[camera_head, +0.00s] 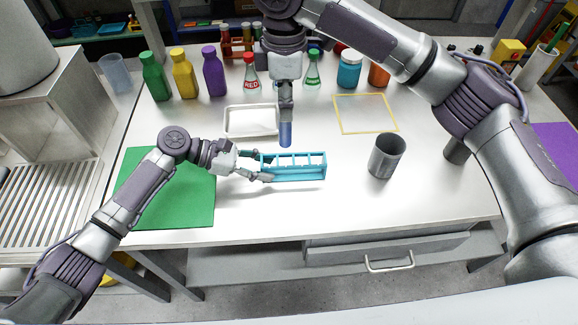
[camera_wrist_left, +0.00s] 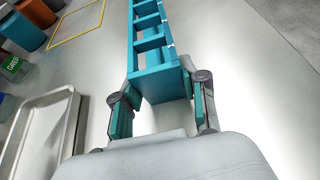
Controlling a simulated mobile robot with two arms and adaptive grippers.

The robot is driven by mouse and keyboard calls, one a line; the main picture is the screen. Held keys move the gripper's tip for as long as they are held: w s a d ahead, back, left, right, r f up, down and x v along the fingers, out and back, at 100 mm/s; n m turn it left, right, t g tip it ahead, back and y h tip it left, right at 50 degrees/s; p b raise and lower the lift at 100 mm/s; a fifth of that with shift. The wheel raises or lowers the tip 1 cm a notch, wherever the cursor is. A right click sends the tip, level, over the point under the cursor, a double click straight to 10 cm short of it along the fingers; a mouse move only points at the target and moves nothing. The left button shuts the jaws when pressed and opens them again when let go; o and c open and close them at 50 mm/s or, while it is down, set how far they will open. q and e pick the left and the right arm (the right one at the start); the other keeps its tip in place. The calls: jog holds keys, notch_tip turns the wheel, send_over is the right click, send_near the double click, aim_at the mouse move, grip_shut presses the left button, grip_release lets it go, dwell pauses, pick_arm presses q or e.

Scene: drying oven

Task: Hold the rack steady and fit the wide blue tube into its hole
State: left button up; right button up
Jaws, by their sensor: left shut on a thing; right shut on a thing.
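My left gripper (camera_head: 262,167) is shut on the rack's left end. In the left wrist view the rack (camera_wrist_left: 158,82) runs away from between the fingers of my left gripper (camera_wrist_left: 160,105). The wide blue tube (camera_head: 285,134) hangs upright from my right gripper (camera_head: 285,112), which is shut on its upper part. The tube's lower end is above and behind the rack, apart from it. The tube is not seen in the left wrist view.
A white tray (camera_head: 228,122) and a yellow square outline (camera_head: 366,96) lie behind the rack. A grey cup (camera_head: 387,157) stands to its right. A green mat (camera_head: 150,213) lies left. Several bottles and flasks, including a purple bottle (camera_head: 213,72), line the back.

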send_over(286, 142)
jog(key=w, duration=0.1)
jog(key=shift+w+f, duration=0.2)
jog(key=shift+f, duration=2)
jog(key=shift+f, duration=0.25)
jog(key=shift+f, duration=3.1)
jog(key=o, duration=0.9)
